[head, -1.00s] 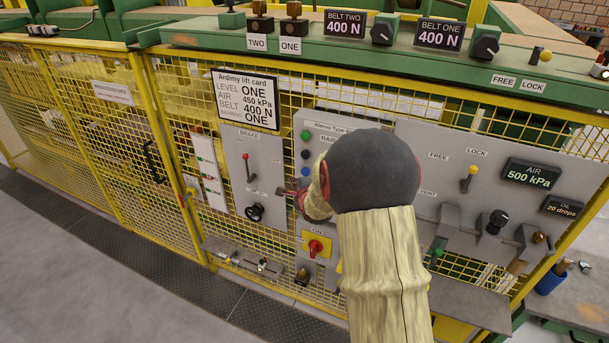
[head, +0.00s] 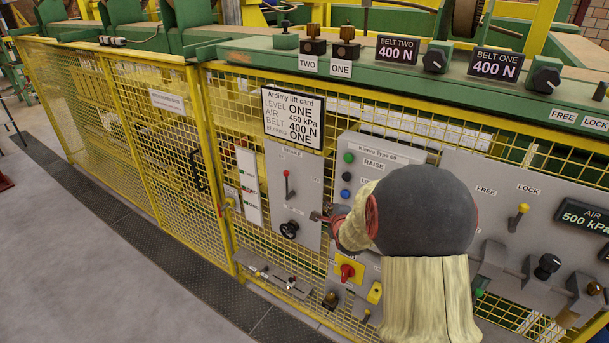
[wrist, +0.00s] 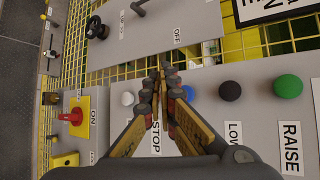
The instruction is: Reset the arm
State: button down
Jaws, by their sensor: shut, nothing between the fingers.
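My arm shows in the head view as a pale sleeved link with a dark round joint, in front of the grey control panels. My gripper (head: 322,216) points left near the right edge of the brake panel (head: 291,170). In the wrist view my gripper (wrist: 160,72) has its fingers together with nothing between them. They lie over the "STOP" label on the Klinvo panel (head: 372,152). I cannot tell whether the fingertips touch anything. Parts of the Klinvo panel are hidden behind my arm.
The Klinvo panel has green (wrist: 288,87), black (wrist: 230,91) and white (wrist: 127,98) buttons. A red knob (head: 347,270) on a yellow plate is below. A brake lever (head: 286,183) and black handwheel (head: 289,229) are close by. Yellow mesh fence (head: 150,150) runs left; the floor (head: 90,250) there is clear.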

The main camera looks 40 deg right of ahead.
jog(key=s+a+f+n+g+y, duration=0.2)
jog(key=s+a+f+n+g, duration=0.35)
jog(key=s+f+n, duration=0.45)
jog(key=s+a+r+n+y+b, duration=0.2)
jog(key=s+a+n+b, duration=0.6)
jog(key=a, duration=0.6)
jog(key=s+a+r+n+y+b, duration=0.2)
jog(key=s+a+n+b, duration=0.7)
jog(key=a, duration=0.6)
jog(key=shift+s+r+b, duration=0.3)
jog(key=shift+s+b, duration=0.9)
jog(key=shift+s, duration=0.25)
dwell(0.4)
